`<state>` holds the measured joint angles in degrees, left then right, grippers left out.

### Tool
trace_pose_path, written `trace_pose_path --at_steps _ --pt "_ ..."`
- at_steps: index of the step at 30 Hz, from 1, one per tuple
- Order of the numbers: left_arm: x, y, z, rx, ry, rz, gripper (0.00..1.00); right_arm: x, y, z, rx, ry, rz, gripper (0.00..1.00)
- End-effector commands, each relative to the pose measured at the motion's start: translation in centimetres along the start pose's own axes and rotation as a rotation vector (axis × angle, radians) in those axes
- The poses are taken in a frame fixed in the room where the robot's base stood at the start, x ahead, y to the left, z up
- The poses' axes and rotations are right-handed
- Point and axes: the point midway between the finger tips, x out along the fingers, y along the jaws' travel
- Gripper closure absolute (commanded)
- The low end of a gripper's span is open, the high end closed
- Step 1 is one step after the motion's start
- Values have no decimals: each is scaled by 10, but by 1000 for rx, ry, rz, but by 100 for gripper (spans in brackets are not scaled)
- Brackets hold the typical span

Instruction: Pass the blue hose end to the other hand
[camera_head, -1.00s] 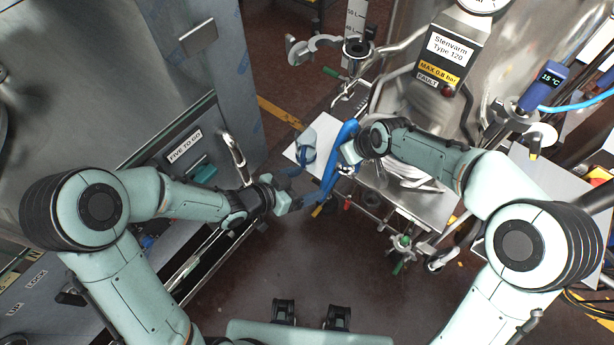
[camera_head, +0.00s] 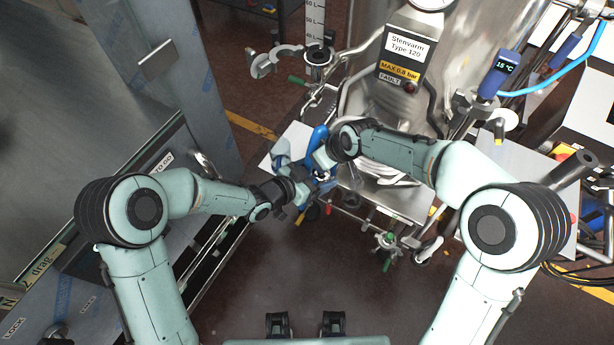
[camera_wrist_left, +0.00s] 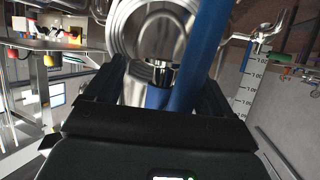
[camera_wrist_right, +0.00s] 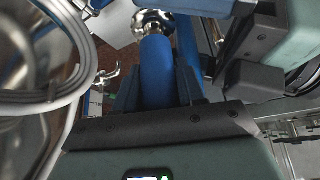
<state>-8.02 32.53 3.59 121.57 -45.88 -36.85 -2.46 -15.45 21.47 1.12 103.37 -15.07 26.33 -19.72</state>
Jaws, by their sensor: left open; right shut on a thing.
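The blue hose (camera_head: 319,137) is in the middle of the head view, in front of the steel machine. My right gripper (camera_head: 322,160) is shut on it. In the right wrist view the hose (camera_wrist_right: 157,75) runs between the fingers to a shiny metal end fitting (camera_wrist_right: 152,22). My left gripper (camera_head: 302,186) is open, close beside the hose just below the right gripper. In the left wrist view the blue hose (camera_wrist_left: 207,48) and a metal fitting lie between and beyond the open fingers. Whether the left fingers touch the hose is hidden.
The steel machine with the Stenvarm label (camera_head: 408,45) stands behind the hands. A steel shelf (camera_head: 400,205) with valves below is right of them. A steel cabinet (camera_head: 70,110) fills the left. Open floor (camera_head: 300,260) lies in front.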

Motion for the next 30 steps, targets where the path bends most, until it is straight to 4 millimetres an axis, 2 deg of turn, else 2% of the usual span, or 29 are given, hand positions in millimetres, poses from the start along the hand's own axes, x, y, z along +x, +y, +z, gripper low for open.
trace_pose_path --at_steps 10,11,15,17,18,19,21,30 --pt "5 0 0 0 0 -1 17 -1 0 -1 0 2 1 100" --pt "5 0 0 0 0 -1 20 -1 0 -1 0 2 1 100" --pt "5 0 0 0 0 0 66 -1 0 -1 0 3 1 100" --pt "5 0 0 0 0 1 85 -1 0 -1 0 4 1 100" --pt "5 1 0 0 0 1 89 -1 0 -1 0 4 2 100" --pt "5 1 -1 1 3 2 89 -1 0 -2 -1 4 2 54" --pt "5 1 -2 2 4 2 90 -1 0 -2 0 4 1 32" --pt "5 1 -4 4 9 3 90 0 -2 0 -2 -1 -3 31"
